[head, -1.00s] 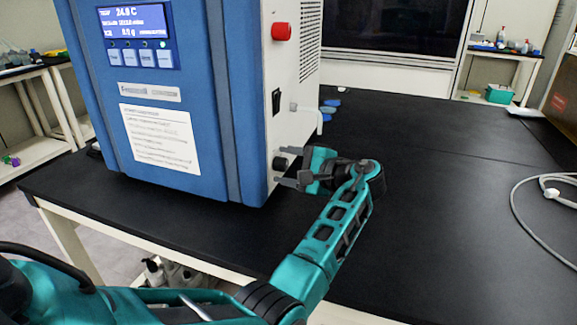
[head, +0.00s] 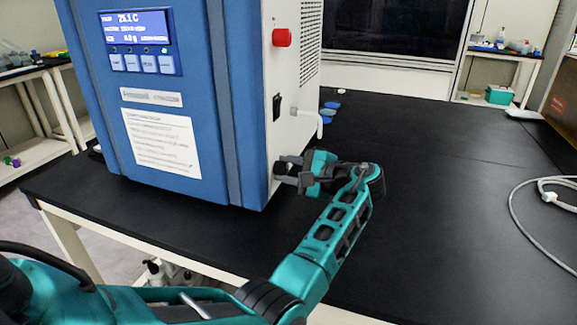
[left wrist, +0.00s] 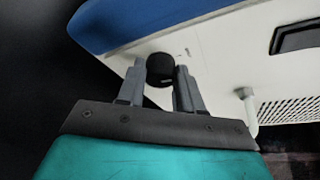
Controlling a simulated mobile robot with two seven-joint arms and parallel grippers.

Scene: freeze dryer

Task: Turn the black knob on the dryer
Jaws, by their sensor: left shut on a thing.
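The blue and white freeze dryer (head: 175,80) stands on the black bench. Its black knob (head: 279,167) is low on the white side panel, near the front edge. In the left wrist view the knob (left wrist: 160,68) sits between the two grey fingers. My left gripper (head: 287,171) is shut on the knob, reaching it from the right. The left gripper (left wrist: 162,78) also shows in the wrist view, with a finger on each side of the knob. The fingers partly hide the knob in the head view. My right gripper is not in view.
A red button (head: 282,37), a black switch (head: 276,107) and a white spout (head: 308,115) are on the same side panel above the knob. Blue caps (head: 330,108) lie behind. A white cable (head: 545,205) lies at the right; the bench (head: 430,170) between is clear.

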